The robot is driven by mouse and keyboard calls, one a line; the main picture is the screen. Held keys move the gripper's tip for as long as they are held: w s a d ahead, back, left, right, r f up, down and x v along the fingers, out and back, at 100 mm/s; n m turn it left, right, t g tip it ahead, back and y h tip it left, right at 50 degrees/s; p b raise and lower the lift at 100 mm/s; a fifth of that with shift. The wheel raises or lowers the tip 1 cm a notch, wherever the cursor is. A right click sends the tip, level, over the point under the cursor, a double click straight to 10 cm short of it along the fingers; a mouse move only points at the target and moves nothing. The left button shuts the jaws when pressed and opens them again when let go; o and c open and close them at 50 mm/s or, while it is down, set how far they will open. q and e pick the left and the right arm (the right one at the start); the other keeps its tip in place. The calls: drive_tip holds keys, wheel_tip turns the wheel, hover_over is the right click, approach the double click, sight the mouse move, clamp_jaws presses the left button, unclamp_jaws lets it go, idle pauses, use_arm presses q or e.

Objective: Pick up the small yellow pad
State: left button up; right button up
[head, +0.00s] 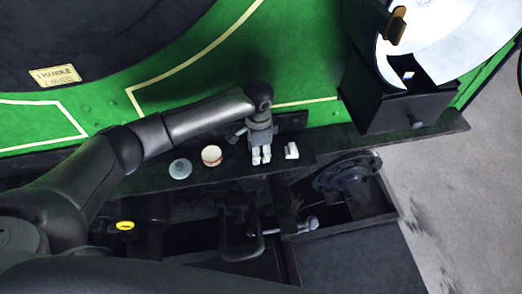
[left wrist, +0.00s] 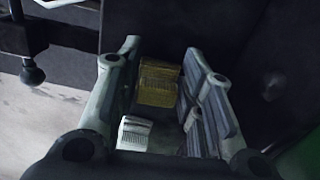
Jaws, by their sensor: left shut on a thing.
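In the head view my left gripper (head: 261,156) points down over the dark shelf, with pale fingertips close together; the pad cannot be made out there. A pale ribbed piece (left wrist: 135,133) sits nearer the wrist camera; I cannot tell whether it is part of the gripper. My right gripper is not in view.
On the dark shelf (head: 335,143) stand a small white block (head: 291,150) just right of my left gripper, a red-and-white round tin (head: 211,156) and a grey round lid (head: 180,169) to its left. A dark handwheel (head: 347,172) and a box (head: 405,107) lie right.

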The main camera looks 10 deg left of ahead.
use_arm(q)
drive_tip(key=shift+a+r, duration=0.1)
drive_tip(key=shift+r, duration=0.4)
wheel_tip(320, 180, up, 2)
drive_tip(key=shift+r+b, duration=0.2)
drive_tip(key=shift+b, duration=0.15)
drive_tip(key=s+d+r+b, duration=0.2)
drive_tip(key=s+d+r, duration=0.4)
drive_tip(key=s+r, duration=0.3)
drive_tip(key=shift+s+r, duration=0.35)
drive_tip(key=shift+s, duration=1.5)
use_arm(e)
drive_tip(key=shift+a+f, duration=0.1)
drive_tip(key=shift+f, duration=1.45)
